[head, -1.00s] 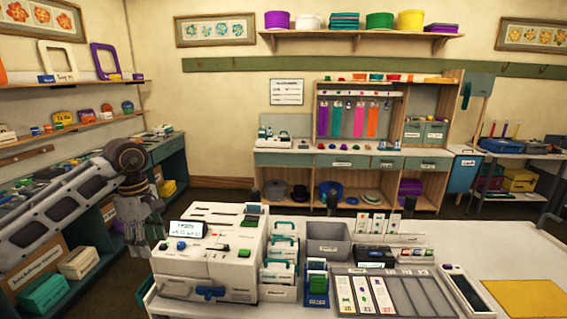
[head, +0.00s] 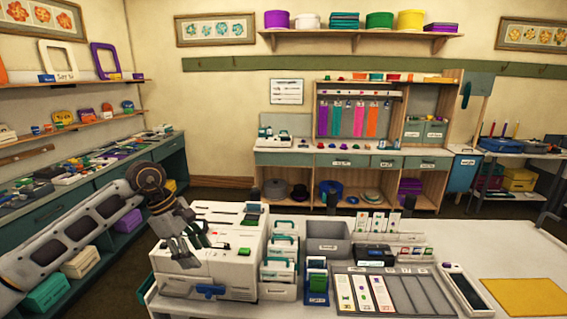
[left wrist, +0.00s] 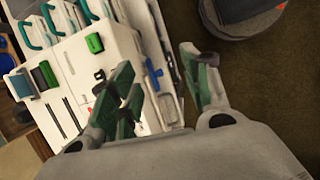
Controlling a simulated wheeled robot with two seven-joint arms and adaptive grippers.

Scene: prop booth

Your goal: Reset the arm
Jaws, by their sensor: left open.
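My left gripper (head: 187,250) is open and shows no object between its fingers. In the head view it hangs in front of the left part of the white machine (head: 237,268) on the table and hides the machine's small screen. In the left wrist view the open fingers (left wrist: 165,90) show green inner pads, with the white machine (left wrist: 75,65) behind and to the left of them. I cannot tell whether the gripper touches the machine. My right gripper is in neither view.
The white table (head: 450,240) carries a grey bin (head: 328,240), a slotted tray (head: 390,290) with cards, a dark phone-like device (head: 464,288) and a yellow sheet (head: 525,298). Shelves and a counter (head: 60,200) line the left wall. The table's right part is mostly clear.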

